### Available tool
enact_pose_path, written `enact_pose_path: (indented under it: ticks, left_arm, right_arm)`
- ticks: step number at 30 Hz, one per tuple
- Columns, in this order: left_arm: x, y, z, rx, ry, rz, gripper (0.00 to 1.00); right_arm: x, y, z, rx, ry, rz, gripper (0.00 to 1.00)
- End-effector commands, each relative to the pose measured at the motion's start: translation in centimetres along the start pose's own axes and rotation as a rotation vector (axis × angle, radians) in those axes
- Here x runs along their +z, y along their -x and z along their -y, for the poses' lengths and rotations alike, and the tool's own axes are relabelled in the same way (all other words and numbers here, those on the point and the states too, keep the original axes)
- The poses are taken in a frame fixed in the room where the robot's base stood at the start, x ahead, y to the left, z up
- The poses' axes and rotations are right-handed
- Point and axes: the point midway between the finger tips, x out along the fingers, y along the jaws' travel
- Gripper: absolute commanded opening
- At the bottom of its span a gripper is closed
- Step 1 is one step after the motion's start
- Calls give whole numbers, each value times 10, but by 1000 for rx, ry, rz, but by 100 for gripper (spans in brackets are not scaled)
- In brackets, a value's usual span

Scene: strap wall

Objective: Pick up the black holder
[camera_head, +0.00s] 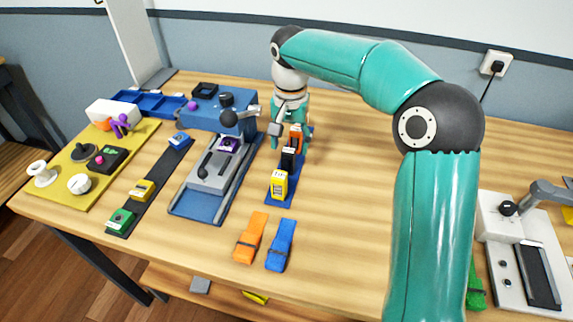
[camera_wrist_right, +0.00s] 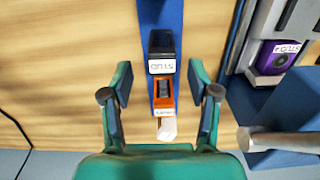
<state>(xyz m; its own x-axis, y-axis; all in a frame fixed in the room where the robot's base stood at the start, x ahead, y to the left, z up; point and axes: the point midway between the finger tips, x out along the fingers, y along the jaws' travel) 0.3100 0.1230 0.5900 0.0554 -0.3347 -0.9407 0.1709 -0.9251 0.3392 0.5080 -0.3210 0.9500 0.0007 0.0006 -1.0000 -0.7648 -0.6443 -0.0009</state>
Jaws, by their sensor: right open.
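The black holder (camera_head: 289,157) stands on a blue strip rack (camera_head: 284,190), between a yellow holder (camera_head: 279,184) and an orange holder (camera_head: 296,137). In the right wrist view the black holder (camera_wrist_right: 161,47) shows a white label, with the orange holder (camera_wrist_right: 163,95) below it in the picture. My right gripper (camera_head: 289,140) is over the far end of the rack, fingers pointing down. In its wrist view the open fingers (camera_wrist_right: 160,82) lie either side of the row, closest around the orange holder, with nothing gripped. My left gripper is not in view.
A blue-grey press with a lever (camera_head: 229,118) stands close left of the rack. Orange (camera_head: 251,238) and blue (camera_head: 281,245) straps lie in front. A yellow board (camera_head: 75,155) with parts is at far left. The table right of the rack is clear.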

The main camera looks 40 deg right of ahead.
Motion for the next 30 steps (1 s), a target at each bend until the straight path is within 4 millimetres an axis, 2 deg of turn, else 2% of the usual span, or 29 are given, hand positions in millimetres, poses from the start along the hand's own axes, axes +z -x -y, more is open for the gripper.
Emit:
enact_pose_path:
  ticks: [5,12,21,23,30]
  left_arm:
    - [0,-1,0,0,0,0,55]
    - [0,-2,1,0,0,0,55]
    - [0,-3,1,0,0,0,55]
    - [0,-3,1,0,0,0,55]
    - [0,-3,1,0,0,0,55]
  right_arm:
    - [0,-15,0,3,0,2,60]
    - [-2,-47,1,2,-1,2,60]
    - [-2,-53,2,1,0,0,60]
    - [-2,-53,2,1,0,0,54]
    - [-2,-53,2,1,1,1,14]
